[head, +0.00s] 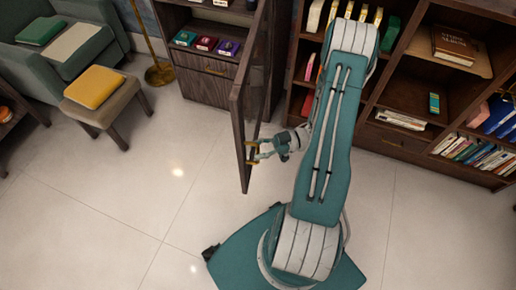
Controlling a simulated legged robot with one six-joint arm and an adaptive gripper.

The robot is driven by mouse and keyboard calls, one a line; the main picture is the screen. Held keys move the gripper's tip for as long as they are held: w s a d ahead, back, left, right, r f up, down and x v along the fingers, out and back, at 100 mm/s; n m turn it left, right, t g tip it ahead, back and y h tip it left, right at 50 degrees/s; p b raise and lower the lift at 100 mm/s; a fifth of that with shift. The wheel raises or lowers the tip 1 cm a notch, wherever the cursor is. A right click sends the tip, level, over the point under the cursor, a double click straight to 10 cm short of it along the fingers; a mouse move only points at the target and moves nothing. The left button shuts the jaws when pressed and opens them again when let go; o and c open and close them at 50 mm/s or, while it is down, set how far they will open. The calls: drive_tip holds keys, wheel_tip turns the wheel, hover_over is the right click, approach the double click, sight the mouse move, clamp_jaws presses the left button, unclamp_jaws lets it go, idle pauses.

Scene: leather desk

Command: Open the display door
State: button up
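The display door (236,98) is a tall dark wood frame with a see-through pane. It stands swung out from the dark display cabinet (204,88), reaching forward over the floor. My gripper (254,153) is at the door's free front edge, on its right side. Its two fingers look spread apart, with brass-coloured bits at their tips against the door edge. I cannot tell whether these are fingertips or parts of a handle, or whether they touch the door.
Small coloured boxes (206,43) sit on the cabinet shelf above a drawer. A bookcase (404,92) stands behind my arm at right. A stool with a yellow cushion (94,87), an armchair (103,15) and a brass lamp base (160,74) are at left. The pale tiled floor (120,190) in front is clear.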

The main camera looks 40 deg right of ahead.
drive_tip(key=v, duration=1.2)
